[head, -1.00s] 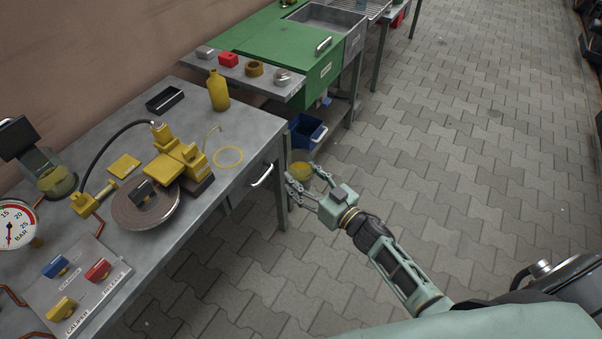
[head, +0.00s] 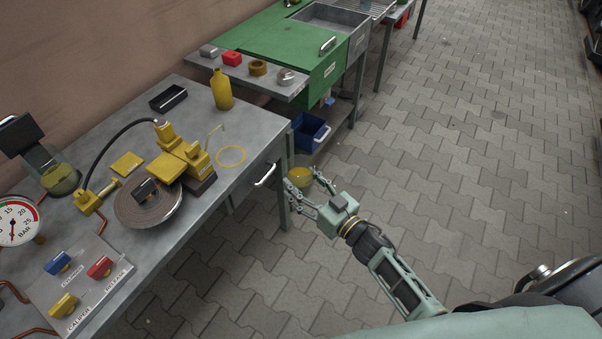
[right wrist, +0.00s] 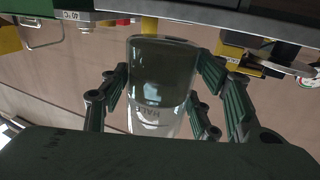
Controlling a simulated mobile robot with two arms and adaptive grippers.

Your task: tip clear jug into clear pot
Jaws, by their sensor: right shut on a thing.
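My right gripper (head: 312,191) is shut on the clear jug (head: 300,183), with its fingers on either side of it. The jug holds yellow liquid and looks about upright, beside the bench's right end and lower than its top. In the right wrist view the clear jug (right wrist: 160,85) stands between the fingers, with a marking that seems to read HALF. A clear pot (head: 61,181) with yellowish liquid stands at the bench's far left, well away from the jug. A dark flap-like part (head: 24,136) is above it. My left gripper is out of view.
A blue bin (head: 309,132) sits beyond the jug.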

